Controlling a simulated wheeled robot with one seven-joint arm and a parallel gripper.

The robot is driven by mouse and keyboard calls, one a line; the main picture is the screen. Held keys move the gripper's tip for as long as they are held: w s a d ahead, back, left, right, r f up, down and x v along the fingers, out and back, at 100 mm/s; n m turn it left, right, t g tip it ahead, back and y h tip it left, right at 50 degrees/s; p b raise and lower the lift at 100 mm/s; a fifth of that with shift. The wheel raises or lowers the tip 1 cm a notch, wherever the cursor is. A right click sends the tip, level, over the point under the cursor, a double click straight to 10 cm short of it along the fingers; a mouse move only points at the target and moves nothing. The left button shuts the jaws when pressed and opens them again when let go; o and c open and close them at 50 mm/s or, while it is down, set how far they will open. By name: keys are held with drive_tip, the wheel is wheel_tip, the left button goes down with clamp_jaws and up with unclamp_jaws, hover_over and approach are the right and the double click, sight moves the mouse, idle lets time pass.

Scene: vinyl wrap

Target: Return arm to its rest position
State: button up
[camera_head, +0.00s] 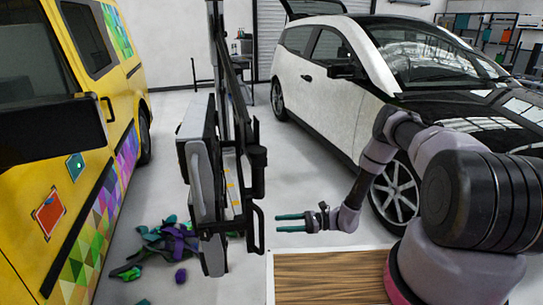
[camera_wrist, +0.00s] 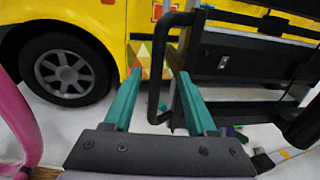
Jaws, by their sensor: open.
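My gripper (camera_head: 291,223) is at the end of my arm, which reaches left in the head view from the right side. Its two teal fingers are apart with nothing between them, as the wrist view (camera_wrist: 155,82) also shows. It points toward a dark upright frame (camera_head: 252,155) with a grey panel, and its tips appear close to the black looped handle at the frame's lower right. In the wrist view the black tube of the frame (camera_wrist: 160,62) stands just beyond the fingers. I cannot tell whether they touch.
A yellow van (camera_head: 120,130) with coloured geometric wrap stands at left. A white and black car (camera_head: 325,90) is behind my arm. Crumpled purple and green scraps (camera_head: 165,243) lie on the floor by the van. A wooden surface (camera_head: 330,277) is in front below. Grey floor lies between.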

drive_tip(key=w+d+r+n+g+h, duration=0.1)
drive_tip(key=d+r+n+h, duration=0.15)
drive_tip(key=r, duration=0.85)
drive_tip(key=d+r+n+g+h, duration=0.1)
drive_tip(key=d+r+n+h, duration=0.2)
drive_tip(key=r, duration=0.8)
drive_tip(key=w+d+r+n+h, duration=0.1)
drive_tip(key=d+r+n+h, duration=0.2)
drive_tip(key=r, duration=0.8)
drive_tip(key=s+d+r+n+t+h, duration=0.2)
drive_tip(key=s+d+r+t, duration=0.3)
drive_tip(key=s+r, duration=0.5)
drive_tip(key=s+d+r+n+t+h, duration=0.2)
drive_tip(key=s+d+r+t+h, duration=0.2)
drive_tip(key=s+r, duration=0.7)
wheel_tip(320, 180, up, 4)
drive_tip(key=shift+s+d+f+n+t+h, duration=0.25)
drive_tip(key=shift+d+n+t+h, duration=0.15)
drive_tip(key=shift+h, duration=0.25)
